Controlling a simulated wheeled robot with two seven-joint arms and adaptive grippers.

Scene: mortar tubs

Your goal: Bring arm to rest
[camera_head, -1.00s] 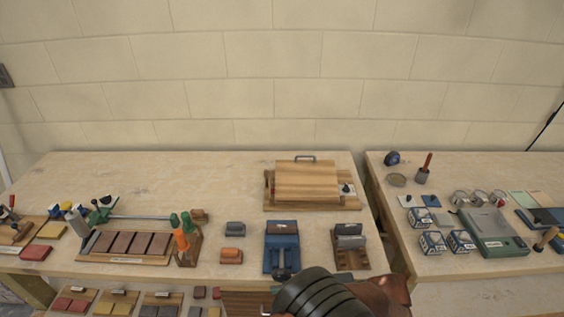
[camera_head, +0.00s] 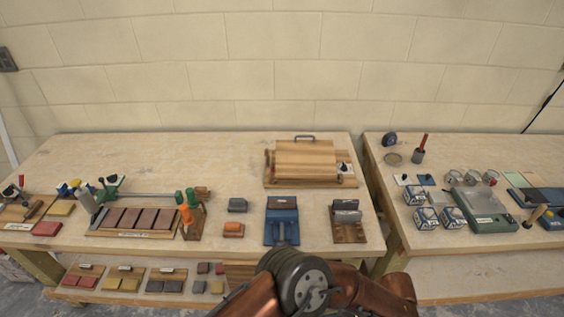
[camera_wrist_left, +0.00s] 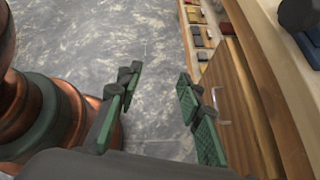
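One of my copper-coloured arms (camera_head: 300,285) shows at the bottom centre of the head view, folded in front of the workbench. Its dark round joint is at the bench's front edge; I cannot tell from the head view which gripper belongs to it, and no gripper shows there. In the left wrist view my left gripper (camera_wrist_left: 160,95) has its green-padded fingers apart with nothing between them. It is over the grey floor (camera_wrist_left: 150,45), beside the wooden front of the bench (camera_wrist_left: 240,100). My right gripper is not in view.
A lower shelf (camera_head: 100,295) holds small coloured blocks. A second bench (camera_head: 400,225) at right carries a green scale (camera_head: 480,207).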

